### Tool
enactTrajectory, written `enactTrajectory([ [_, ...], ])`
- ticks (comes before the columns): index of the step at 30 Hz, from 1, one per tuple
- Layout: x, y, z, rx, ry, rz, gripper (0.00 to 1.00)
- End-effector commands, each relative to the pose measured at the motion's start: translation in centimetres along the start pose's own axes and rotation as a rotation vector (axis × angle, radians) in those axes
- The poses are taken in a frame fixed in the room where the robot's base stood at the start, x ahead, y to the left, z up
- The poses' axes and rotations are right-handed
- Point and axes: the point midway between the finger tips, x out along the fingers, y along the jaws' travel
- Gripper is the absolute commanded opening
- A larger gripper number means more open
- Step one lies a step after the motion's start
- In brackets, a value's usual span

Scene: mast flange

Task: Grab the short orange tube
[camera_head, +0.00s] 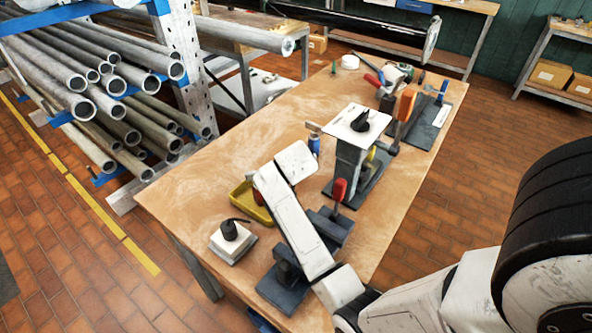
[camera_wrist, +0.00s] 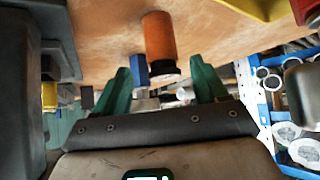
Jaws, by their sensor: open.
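The short orange tube (camera_wrist: 159,36) is in the upper middle of the wrist view, against the wooden tabletop. Its dark, ring-like end (camera_wrist: 163,75) faces my gripper. My gripper (camera_wrist: 165,76) has two green fingers spread apart, one on each side of that end, with nothing clamped between them. I cannot tell how deep the tube sits between the fingers. A small blue block (camera_wrist: 139,69) shows beside the tube, close to the left finger. In the head view my white arm reaches over the table; I cannot make out the fingers or this tube there.
The wooden workbench (camera_head: 210,185) holds a yellow tray (camera_head: 250,200), a white block with a black knob (camera_head: 232,242), and a white-topped stand (camera_head: 350,165). Clamps and tools crowd the far end. A rack of metal pipes (camera_head: 120,85) stands left of the bench.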

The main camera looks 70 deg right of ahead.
Motion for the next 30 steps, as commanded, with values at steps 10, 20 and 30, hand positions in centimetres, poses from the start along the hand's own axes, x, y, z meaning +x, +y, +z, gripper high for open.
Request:
enactTrajectory([
  [10,3.9,-0.3,0.2,0.001,-0.001,0.002,0.72],
  [20,4.5,-0.3,0.3,0.0,-0.001,0.0,0.72],
  [30,4.5,-0.3,0.3,0.0,-0.001,0.0,0.42],
])
